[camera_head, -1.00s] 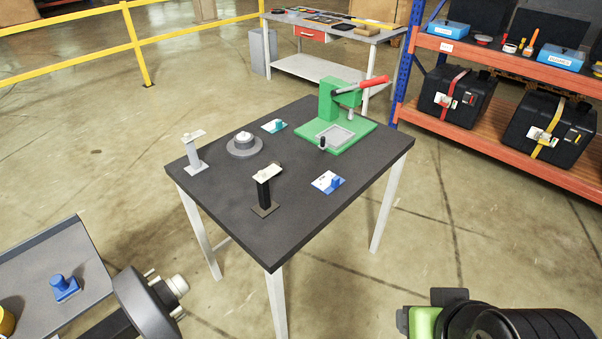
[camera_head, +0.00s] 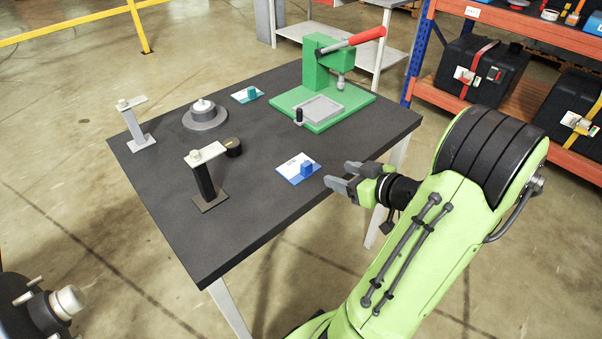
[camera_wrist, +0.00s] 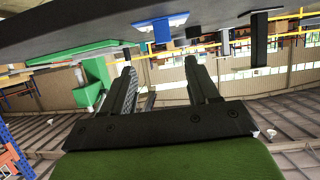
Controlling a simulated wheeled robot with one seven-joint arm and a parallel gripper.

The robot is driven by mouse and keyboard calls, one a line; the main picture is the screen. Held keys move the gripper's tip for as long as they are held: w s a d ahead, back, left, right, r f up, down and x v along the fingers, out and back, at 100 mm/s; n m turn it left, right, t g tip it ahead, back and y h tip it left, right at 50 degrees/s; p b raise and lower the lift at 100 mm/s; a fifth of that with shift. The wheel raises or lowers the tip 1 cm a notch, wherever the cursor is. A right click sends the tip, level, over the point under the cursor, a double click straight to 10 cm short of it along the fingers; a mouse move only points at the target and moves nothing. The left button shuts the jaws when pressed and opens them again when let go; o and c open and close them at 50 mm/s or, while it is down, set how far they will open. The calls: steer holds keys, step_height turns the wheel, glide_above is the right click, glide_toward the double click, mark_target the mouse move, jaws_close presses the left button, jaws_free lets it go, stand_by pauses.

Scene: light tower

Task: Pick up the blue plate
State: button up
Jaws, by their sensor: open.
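The blue plate (camera_head: 287,172) lies flat on the dark table near its right edge. It has a white label and a small blue block (camera_head: 307,169) standing on it. My gripper (camera_head: 339,175) is open and empty. It is just right of the plate at the table's edge, fingers toward the plate and apart from it. In the wrist view the scene is upside down; the blue block (camera_wrist: 161,30) shows ahead, between the two fingers of my gripper (camera_wrist: 159,68).
A green press (camera_head: 318,75) with a red lever stands at the table's back. A teal plate (camera_head: 240,97), a round grey base (camera_head: 205,121), a black cylinder (camera_head: 233,148), a black-post stand (camera_head: 204,180) and a grey stand (camera_head: 135,125) share the table (camera_head: 250,215). Orange shelving (camera_head: 500,28) stands behind right.

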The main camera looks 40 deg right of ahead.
mark_target(309, 165)
steer(key=x, duration=1.3)
steer(key=shift+w+a+b, duration=0.3)
steer(key=shift+a+b, duration=0.05)
steer(key=shift+b, duration=0.05)
jaws_close()
